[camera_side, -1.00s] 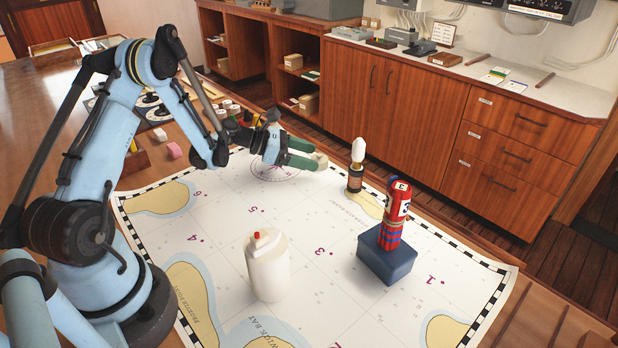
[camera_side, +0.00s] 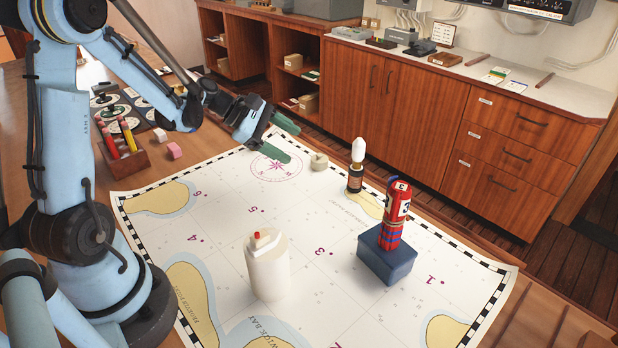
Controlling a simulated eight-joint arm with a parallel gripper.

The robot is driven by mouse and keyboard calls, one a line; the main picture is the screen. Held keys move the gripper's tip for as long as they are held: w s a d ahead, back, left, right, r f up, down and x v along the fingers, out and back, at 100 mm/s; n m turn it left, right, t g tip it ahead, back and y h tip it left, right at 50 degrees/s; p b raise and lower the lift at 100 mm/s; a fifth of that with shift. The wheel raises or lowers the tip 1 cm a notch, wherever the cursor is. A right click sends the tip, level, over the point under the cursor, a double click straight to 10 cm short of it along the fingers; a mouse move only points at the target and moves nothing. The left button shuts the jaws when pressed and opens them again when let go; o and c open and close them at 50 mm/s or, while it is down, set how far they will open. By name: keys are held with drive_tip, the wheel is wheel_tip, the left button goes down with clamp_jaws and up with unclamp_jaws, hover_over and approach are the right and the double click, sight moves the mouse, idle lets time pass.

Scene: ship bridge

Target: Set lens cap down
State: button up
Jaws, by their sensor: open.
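A small cream-coloured piece (camera_side: 319,161) rests near the far edge of the sea chart (camera_side: 215,240), right of the printed compass rose. It may be the lens cap; its shape is too small to be sure. My gripper (camera_side: 293,144) is open, with its two green fingers apart and nothing seen between them. It is up and left of the cream piece, clear of it.
On the chart stand a white canister (camera_side: 268,270), a dark bottle with a white top (camera_side: 356,170), and a red cylinder (camera_side: 395,220) on a blue block (camera_side: 386,256). Left are a pencil box (camera_side: 125,158) and a pink block (camera_side: 174,150). The chart's middle is clear.

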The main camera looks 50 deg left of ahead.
drive_tip(key=s+d+r+m+y, duration=0.2)
drive_tip(key=s+d+m, duration=0.3)
drive_tip(key=m, duration=0.6)
drive_tip(key=s+d+r+m+g+y, duration=0.1)
drive_tip(key=s+d+r+m+y, duration=0.2)
drive_tip(key=s+d+m, duration=0.3)
drive_tip(key=s+m+y, duration=0.1)
drive_tip(key=m, duration=0.3)
drive_tip(key=shift+s+r+m, duration=0.15)
drive_tip(key=shift+r+m, duration=0.2)
drive_tip(key=shift+m, duration=0.05)
drive_tip(key=shift+o, duration=0.3)
drive_tip(key=shift+s+d+m, duration=0.1)
drive_tip(key=shift+s+m, duration=0.05)
drive_tip(key=shift+m, duration=0.15)
drive_tip(key=shift+r, duration=0.1)
